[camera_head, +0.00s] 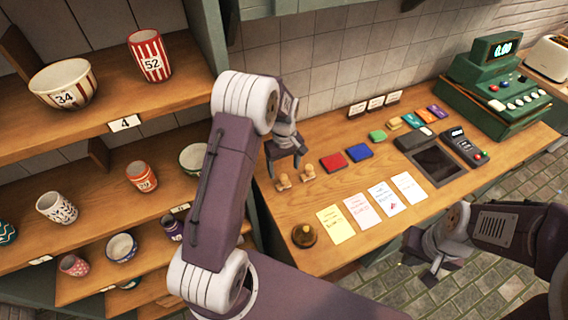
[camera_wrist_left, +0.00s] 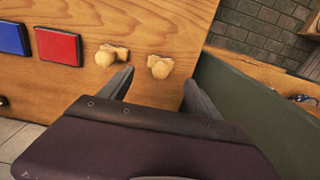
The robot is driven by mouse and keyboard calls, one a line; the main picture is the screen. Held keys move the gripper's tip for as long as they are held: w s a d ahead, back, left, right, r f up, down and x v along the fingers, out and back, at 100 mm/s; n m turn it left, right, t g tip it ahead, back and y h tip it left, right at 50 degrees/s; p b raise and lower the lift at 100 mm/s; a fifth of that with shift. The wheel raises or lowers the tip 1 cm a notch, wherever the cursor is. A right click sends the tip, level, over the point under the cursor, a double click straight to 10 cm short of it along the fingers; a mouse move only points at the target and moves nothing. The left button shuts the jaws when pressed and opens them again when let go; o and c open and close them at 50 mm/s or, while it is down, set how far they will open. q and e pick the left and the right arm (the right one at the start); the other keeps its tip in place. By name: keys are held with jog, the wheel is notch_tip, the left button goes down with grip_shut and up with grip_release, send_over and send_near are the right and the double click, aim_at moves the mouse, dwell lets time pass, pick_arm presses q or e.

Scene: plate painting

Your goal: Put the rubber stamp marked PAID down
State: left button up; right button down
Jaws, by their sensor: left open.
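Two wooden rubber stamps stand side by side at the left end of the wooden counter. In the head view they are the left stamp (camera_head: 283,182) and the right stamp (camera_head: 308,172). The left wrist view shows them as two pale knobs on small blocks, one (camera_wrist_left: 107,56) and the other (camera_wrist_left: 160,66). No PAID marking can be read on either. My left gripper (camera_head: 284,160) is open and empty, just behind and above the stamps; its fingers (camera_wrist_left: 158,88) show apart in the wrist view. My right gripper (camera_head: 432,262) hangs off the counter's front edge; its jaw opening is unclear.
A red ink pad (camera_head: 331,162) and a blue one (camera_head: 359,152) lie right of the stamps. Several paper slips (camera_head: 384,198) and a brass bell (camera_head: 304,235) lie near the front. A green cash register (camera_head: 497,80) stands far right. Pottery shelves (camera_head: 110,128) rise at the left.

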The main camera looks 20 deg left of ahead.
aim_at(284, 175)
pick_arm(q)
jog(key=shift+r, duration=1.8)
jog(key=s+d+r+m, duration=0.1)
jog(key=s+m, duration=0.3)
jog(key=s, duration=0.5)
jog(key=s+d+r+m+t, duration=0.1)
jog(key=s+d+m, duration=0.2)
jog(key=s, duration=0.6)
jog(key=shift+d+r+m, duration=0.3)
jog(key=shift+r+m, duration=0.05)
jog(key=shift+m, duration=0.85)
jog(key=shift+s, duration=0.1)
